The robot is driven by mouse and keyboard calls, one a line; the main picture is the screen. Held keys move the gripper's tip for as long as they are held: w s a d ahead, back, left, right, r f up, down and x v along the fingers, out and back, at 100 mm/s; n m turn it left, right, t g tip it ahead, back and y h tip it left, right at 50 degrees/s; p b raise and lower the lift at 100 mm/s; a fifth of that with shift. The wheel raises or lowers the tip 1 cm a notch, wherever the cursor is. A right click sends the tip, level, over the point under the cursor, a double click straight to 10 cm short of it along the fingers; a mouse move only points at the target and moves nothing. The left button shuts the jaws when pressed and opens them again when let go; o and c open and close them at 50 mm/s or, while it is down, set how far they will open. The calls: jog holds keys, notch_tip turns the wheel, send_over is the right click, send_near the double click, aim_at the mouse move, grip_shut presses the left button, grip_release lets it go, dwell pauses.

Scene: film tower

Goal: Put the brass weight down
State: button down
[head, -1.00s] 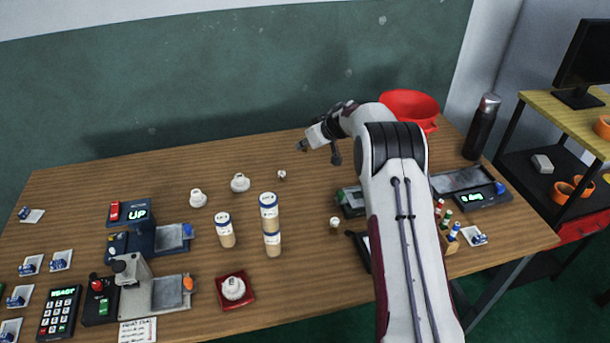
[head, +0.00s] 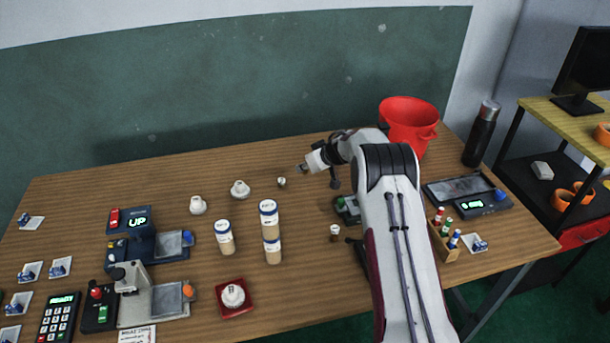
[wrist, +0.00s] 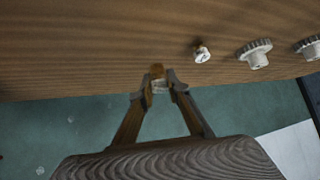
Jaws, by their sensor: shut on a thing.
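My gripper (wrist: 158,87) is shut on the brass weight (wrist: 157,71), a small golden-brown piece held between the fingertips in the wrist view. Wooden tabletop shows behind the weight. I cannot tell whether its end touches the wood. In the head view my gripper (head: 303,169) is over the back part of the table, and the weight is too small or hidden to make out there.
A small white-topped piece (head: 281,182) stands just left of my gripper, also in the wrist view (wrist: 201,54). Two white knobbed caps (head: 240,189) (head: 197,205) lie farther left. Stacked canisters (head: 270,232) stand in front. A red bucket (head: 408,125) is at back right.

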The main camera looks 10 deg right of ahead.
aim_at(305, 173)
jog(key=shift+f, duration=1.85)
jog(key=shift+f, duration=0.15)
jog(key=c, duration=2)
grip_release()
jog(key=shift+o, duration=0.2)
jog(key=shift+r, duration=0.2)
jog(key=shift+s+d+r, duration=0.2)
jog(key=shift+s+r, duration=0.3)
jog(key=v, duration=1)
jog(key=shift+s+r, duration=0.15)
jog(key=shift+s, duration=0.1)
